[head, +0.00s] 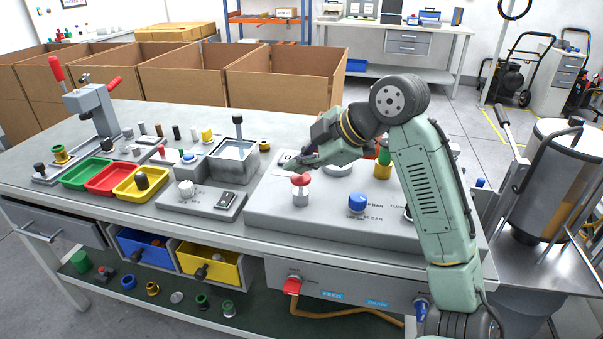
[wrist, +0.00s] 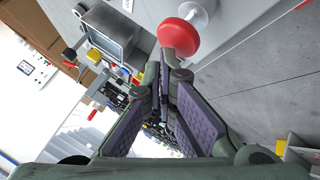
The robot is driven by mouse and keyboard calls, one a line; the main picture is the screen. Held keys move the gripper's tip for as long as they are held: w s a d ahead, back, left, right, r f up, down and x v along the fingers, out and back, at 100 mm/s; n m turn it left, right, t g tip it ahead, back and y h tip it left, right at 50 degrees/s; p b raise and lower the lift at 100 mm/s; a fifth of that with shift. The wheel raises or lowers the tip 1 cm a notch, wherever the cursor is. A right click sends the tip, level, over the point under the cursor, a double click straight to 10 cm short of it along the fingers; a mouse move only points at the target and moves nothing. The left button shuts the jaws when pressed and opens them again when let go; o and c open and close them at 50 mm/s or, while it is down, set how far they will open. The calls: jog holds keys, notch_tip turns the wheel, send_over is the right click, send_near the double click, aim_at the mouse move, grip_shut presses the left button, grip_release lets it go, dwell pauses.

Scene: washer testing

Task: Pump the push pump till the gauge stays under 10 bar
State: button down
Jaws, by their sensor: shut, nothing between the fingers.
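A red mushroom-shaped knob (head: 301,180) on a short silver post stands on the grey test panel (head: 266,208); it looks like the push pump. In the wrist view the red knob (wrist: 178,36) is just beyond my fingertips. My gripper (head: 290,163) is shut and empty, close above and slightly left of the knob. I cannot tell whether it touches. A round pale-rimmed fitting (head: 338,170), possibly the gauge, sits behind the knob, partly hidden by my arm. Its reading cannot be made out.
A blue knob (head: 358,202) stands right of the red one, with bar lettering below. A square grey basin (head: 235,152) is to the left. Green, red and yellow trays (head: 128,195) are farther left. A brass fitting (head: 382,171) stands behind my arm. A tank (head: 540,180) is at right.

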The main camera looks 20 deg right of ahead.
aim_at(300, 178)
notch_tip(300, 178, up, 6)
jog(key=p, duration=0.4)
jog(key=shift+r+p, duration=0.1)
jog(key=shift+p, duration=0.3)
jog(key=shift+d, duration=0.1)
dwell(2.9)
